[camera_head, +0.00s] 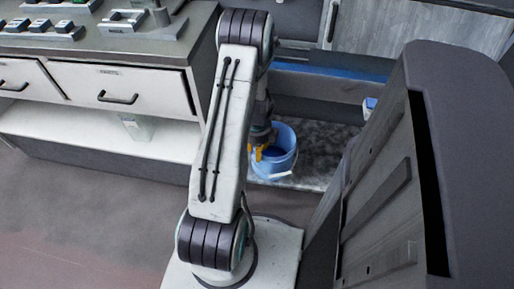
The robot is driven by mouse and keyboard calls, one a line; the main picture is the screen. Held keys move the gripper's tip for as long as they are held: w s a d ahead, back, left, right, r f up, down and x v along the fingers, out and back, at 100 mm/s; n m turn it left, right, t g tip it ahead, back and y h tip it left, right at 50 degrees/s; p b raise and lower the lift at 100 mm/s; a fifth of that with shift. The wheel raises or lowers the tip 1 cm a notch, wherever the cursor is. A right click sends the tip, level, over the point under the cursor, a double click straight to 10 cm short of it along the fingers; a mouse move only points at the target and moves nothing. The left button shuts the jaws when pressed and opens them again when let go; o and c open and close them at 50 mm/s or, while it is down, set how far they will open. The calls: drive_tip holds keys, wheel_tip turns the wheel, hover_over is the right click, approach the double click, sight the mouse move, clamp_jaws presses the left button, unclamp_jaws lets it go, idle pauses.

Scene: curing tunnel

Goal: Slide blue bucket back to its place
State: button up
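The blue bucket (284,162) stands upright on a dark mottled floor patch, behind my arm. Its pale handle (282,174) hangs at the front right side. My gripper (262,153), with yellow-orange fingers, points down at the bucket's left part, at or just inside its rim. My arm link hides the area just left of the bucket and part of the gripper. Whether the fingers are closed on the rim or merely near it cannot be made out.
A drawer counter (120,90) with a white lower shelf (90,130) stands at left. A large grey cabinet (455,150) rises close on the right. A blue strip (330,72) and low ledge lie behind the bucket. Free floor (80,215) is at front left.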

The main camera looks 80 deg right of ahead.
clamp_jaws()
idle(0.3)
idle(0.3)
